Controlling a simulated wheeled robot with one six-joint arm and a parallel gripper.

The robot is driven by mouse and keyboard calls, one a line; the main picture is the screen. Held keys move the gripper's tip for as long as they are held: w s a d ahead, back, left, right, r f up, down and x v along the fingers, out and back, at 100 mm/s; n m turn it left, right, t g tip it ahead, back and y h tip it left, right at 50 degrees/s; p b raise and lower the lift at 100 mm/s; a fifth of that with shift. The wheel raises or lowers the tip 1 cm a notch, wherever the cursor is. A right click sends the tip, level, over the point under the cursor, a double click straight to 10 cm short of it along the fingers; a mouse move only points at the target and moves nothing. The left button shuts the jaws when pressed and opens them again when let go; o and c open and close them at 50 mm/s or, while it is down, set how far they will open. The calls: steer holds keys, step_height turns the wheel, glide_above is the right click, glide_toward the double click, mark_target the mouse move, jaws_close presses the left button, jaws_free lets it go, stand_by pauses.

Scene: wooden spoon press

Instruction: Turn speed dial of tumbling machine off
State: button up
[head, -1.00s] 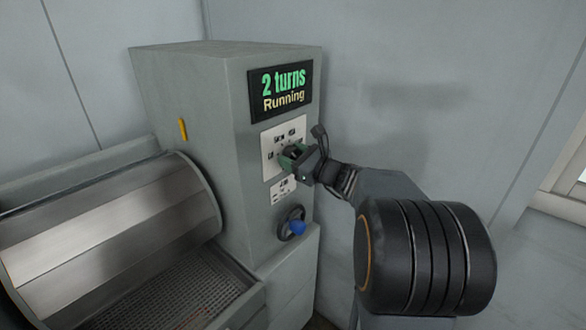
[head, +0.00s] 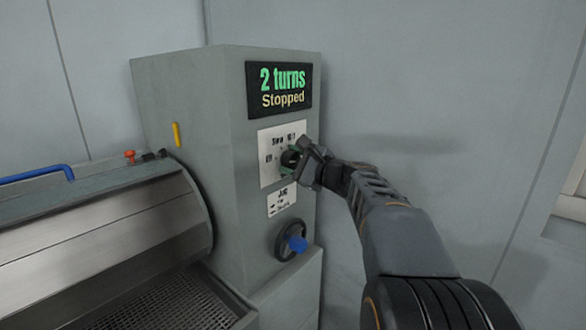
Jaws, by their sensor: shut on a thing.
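The tumbling machine has a tall grey cabinet (head: 180,105) in the head view. Its display (head: 279,90) reads "2 turns" and "Stopped". My gripper (head: 295,162) is at the plate from the right, shut on the dial. The gripper hides part of the dial and the right side of the plate, so the dial's pointer setting cannot be read clearly.
A lower label (head: 282,199) and a handwheel with a blue knob (head: 297,243) sit below the dial. The metal drum (head: 110,255) is at left, with a blue handle (head: 40,173) and a red knob (head: 130,156) behind it. A grey wall stands close at right.

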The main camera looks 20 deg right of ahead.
stand_by(0.4)
steer(key=o, duration=0.9)
steer(key=v, duration=1.3)
steer(key=shift+s+d+b, duration=0.2)
steer(key=shift+s+b, duration=0.2)
